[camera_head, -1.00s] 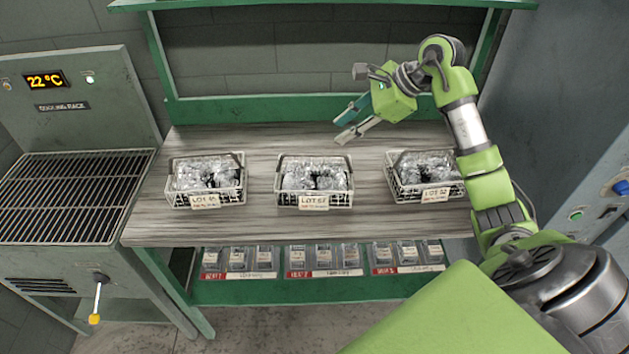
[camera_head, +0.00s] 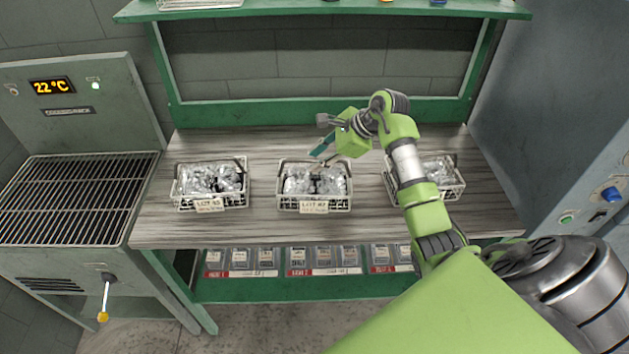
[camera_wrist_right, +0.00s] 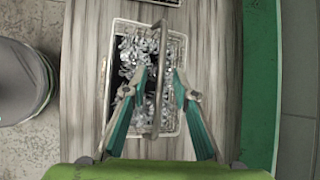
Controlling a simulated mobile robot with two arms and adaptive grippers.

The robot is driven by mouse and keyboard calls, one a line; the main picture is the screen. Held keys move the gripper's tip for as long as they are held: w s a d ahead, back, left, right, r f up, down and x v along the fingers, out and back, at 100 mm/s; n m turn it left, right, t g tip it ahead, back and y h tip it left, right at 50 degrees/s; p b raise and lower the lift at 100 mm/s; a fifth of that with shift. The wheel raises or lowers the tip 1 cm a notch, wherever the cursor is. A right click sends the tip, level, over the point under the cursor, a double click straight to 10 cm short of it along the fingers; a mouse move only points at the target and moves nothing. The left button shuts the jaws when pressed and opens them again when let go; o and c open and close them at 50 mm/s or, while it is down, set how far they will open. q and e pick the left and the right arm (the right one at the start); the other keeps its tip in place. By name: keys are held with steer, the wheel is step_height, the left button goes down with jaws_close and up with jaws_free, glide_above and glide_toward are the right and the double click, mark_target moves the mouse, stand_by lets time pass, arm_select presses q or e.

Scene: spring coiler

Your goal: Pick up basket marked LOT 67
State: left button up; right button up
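Three white wire baskets of shiny metal parts stand in a row on the bench. The middle basket (camera_head: 314,202) has a front tag that is blurred and could read LOT 67. My right gripper (camera_head: 318,160) is over its back part. In the right wrist view, the gripper (camera_wrist_right: 157,82) is open, with one finger on each side of the basket's arched handle (camera_wrist_right: 158,105). The fingers appear apart from the handle. The basket (camera_wrist_right: 116,50) lies beneath them. My left gripper is not in view.
The left basket (camera_head: 210,203) and right basket (camera_head: 452,188), partly behind my arm, stand on the wooden bench (camera_head: 265,225). A cooling rack (camera_head: 70,200) is at left. A green upper shelf (camera_head: 330,12) and a grey cabinet (camera_head: 590,150) bound the bench. Small bins (camera_head: 320,257) sit below.

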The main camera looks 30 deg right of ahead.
steer(key=shift+x, duration=0.9)
jaws_close()
steer(key=shift+w+r, duration=0.1)
steer(key=shift+r, duration=0.15)
